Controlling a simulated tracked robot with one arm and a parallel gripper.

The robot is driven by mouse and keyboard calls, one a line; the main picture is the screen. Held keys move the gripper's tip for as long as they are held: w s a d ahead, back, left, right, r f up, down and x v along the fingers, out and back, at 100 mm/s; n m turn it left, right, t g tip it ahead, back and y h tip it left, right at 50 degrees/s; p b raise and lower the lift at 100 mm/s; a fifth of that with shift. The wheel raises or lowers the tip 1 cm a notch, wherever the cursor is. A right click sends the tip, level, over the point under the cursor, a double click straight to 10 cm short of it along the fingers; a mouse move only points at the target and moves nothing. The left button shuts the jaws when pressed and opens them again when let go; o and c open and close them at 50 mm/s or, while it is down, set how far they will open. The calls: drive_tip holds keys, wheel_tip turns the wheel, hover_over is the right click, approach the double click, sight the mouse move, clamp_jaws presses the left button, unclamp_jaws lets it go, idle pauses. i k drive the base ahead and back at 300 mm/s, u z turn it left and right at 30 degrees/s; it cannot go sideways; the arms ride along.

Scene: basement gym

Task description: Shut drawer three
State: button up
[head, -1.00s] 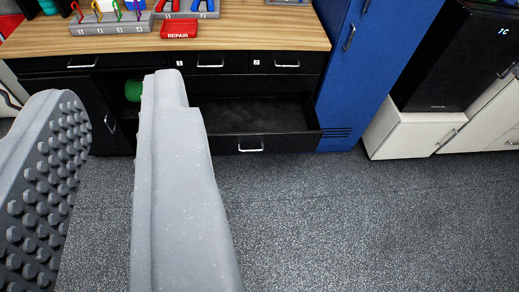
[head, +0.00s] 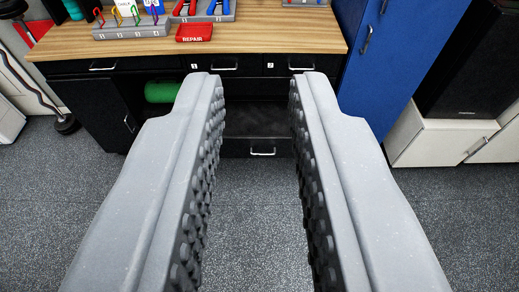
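A low black drawer (head: 262,151) with a silver handle stands pulled out under the workbench (head: 140,50). Its dark inside shows between my fingers and looks empty where visible; its sides are hidden by my fingers. I see no number on its front. Two shut drawers above it carry the labels 1 (head: 222,65) and 2 (head: 290,65). My gripper (head: 257,82) is open, with its two grey studded fingers wide apart and nothing between them. It points toward the open drawer; I cannot tell how far off the drawer front is.
A blue cabinet (head: 385,60) stands right of the bench, with a white low cabinet (head: 435,138) beyond it. A green roll (head: 163,92) lies in the open shelf at left. A red REPAIR box (head: 194,32) sits on the benchtop. The speckled floor in front is clear.

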sight(257, 127)
drive_tip(key=z, duration=0.05)
drive_tip(key=i, duration=1)
drive_tip(key=u, duration=1.55)
drive_tip(key=k, duration=1.3)
drive_tip(key=z, duration=1.05)
drive_tip(key=i, duration=0.8)
